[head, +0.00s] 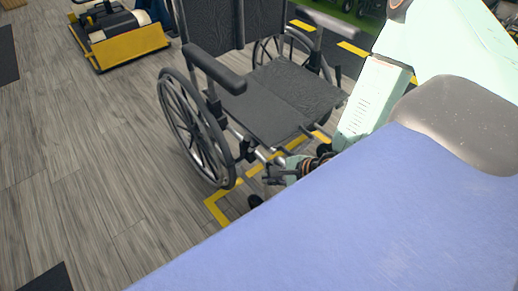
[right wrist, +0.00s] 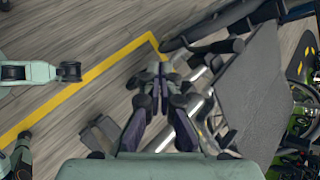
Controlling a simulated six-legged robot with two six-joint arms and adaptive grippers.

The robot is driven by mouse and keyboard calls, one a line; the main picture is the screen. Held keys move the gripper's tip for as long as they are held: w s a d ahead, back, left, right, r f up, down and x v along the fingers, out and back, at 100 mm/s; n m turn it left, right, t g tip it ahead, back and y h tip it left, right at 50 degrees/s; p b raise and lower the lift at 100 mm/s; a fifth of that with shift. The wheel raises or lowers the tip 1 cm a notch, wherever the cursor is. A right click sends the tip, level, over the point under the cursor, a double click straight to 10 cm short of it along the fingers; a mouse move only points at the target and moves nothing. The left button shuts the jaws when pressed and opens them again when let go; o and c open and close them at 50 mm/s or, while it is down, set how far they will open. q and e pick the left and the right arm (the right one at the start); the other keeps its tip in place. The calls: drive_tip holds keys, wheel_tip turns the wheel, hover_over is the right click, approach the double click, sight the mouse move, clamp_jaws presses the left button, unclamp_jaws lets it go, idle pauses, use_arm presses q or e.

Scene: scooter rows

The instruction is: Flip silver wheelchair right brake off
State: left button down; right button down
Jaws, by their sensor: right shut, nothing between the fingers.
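The wheelchair (head: 275,100) has a black seat and backrest and a silver frame. It stands turned towards me in the head view, its large wheel (head: 190,130) on the left of the picture. A dark part (head: 246,152) by the front of that wheel may be the right brake; I cannot make out its lever position. My right gripper (head: 272,175) is low in front of the seat, close to the frame and this wheel. In the right wrist view my right gripper (right wrist: 160,72) is shut and empty beside silver tubes (right wrist: 195,100); contact is unclear. My left gripper is out of view.
A yellow floor line (head: 213,206) runs under the wheelchair. A yellow wheeled machine (head: 125,42) stands at the back left. The wooden floor (head: 90,150) to the left of the wheelchair is mostly clear. Green-framed equipment (right wrist: 300,130) shows at the right of the wrist view.

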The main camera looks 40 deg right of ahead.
drive_tip(key=w+d+m+t, duration=0.1)
drive_tip(key=d+m, duration=0.1)
drive_tip(key=w+d+r+m+t, duration=0.1)
drive_tip(key=m, duration=0.2)
drive_tip(key=w+d+m+t+b, duration=0.1)
drive_tip(key=d+m, duration=0.1)
drive_tip(key=m, duration=0.1)
drive_tip(key=shift+d+r, duration=0.3)
drive_tip(key=shift+w+d+r+m+h, duration=0.2)
drive_tip(key=shift+d+m+h, duration=0.1)
drive_tip(key=shift+d+m, duration=0.3)
drive_tip(key=shift+a, duration=0.1)
drive_tip(key=b, duration=0.6)
approach(244, 147)
drive_tip(key=w+f, duration=0.3)
drive_tip(key=f, duration=0.1)
drive_tip(key=shift+w+d+f+b, duration=0.15)
drive_tip(key=shift+w+d+b, duration=0.3)
drive_tip(key=shift+w, duration=0.2)
